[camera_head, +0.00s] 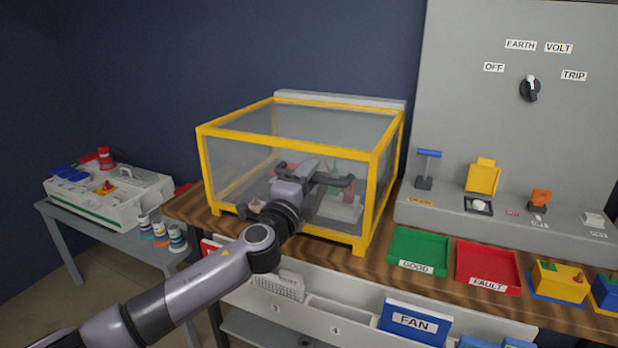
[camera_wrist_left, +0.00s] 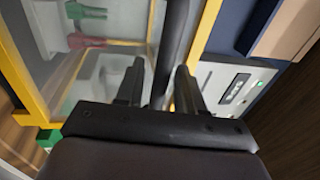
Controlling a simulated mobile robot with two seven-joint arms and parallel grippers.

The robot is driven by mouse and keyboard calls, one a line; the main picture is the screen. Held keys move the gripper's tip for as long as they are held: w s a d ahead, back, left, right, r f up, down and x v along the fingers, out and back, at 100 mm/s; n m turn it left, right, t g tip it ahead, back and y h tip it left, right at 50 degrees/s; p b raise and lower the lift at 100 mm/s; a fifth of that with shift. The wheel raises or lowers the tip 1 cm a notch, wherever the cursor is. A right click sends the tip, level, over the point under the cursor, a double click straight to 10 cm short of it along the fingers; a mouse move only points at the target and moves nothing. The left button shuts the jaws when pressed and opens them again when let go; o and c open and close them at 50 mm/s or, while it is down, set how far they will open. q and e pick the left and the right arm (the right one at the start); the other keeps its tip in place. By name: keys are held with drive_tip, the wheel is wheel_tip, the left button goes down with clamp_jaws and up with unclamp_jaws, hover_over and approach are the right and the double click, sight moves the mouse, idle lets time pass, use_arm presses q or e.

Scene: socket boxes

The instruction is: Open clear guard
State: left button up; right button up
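The clear guard (camera_head: 290,120) is a see-through box with a yellow frame on the wooden bench. It looks closed over the items inside. My left gripper (camera_head: 322,178) is at its front face, near the middle. In the left wrist view, a dark bar (camera_wrist_left: 177,40), which looks like the guard's handle, runs between the two fingers of my left gripper (camera_wrist_left: 158,85). The fingers stand apart, with small gaps visible beside the bar. Whether either finger touches it cannot be told. The clear panel and yellow frame (camera_wrist_left: 208,25) also show there. My right gripper is not in view.
A green GOOD tray (camera_head: 418,247) and a red FAULT tray (camera_head: 487,266) lie right of the guard. A grey panel with a rotary switch (camera_head: 530,88) stands behind them. A side table (camera_head: 110,231) with a white box (camera_head: 110,200) is at the left.

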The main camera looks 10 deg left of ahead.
use_arm(q)
clamp_jaws()
drive_tip(key=shift+r, duration=0.1)
drive_tip(key=shift+r+p, duration=0.6)
drive_tip(key=shift+p, duration=0.05)
drive_tip(key=w+r+p, duration=0.2)
drive_tip(key=r+p, duration=0.2)
drive_tip(key=r, duration=0.7)
drive_tip(key=w+d+r+g+p, duration=0.1)
drive_tip(key=r+p, duration=0.4)
drive_tip(key=r, duration=0.7)
drive_tip(key=shift+w+d, duration=0.15)
drive_tip(key=shift+w, duration=0.55)
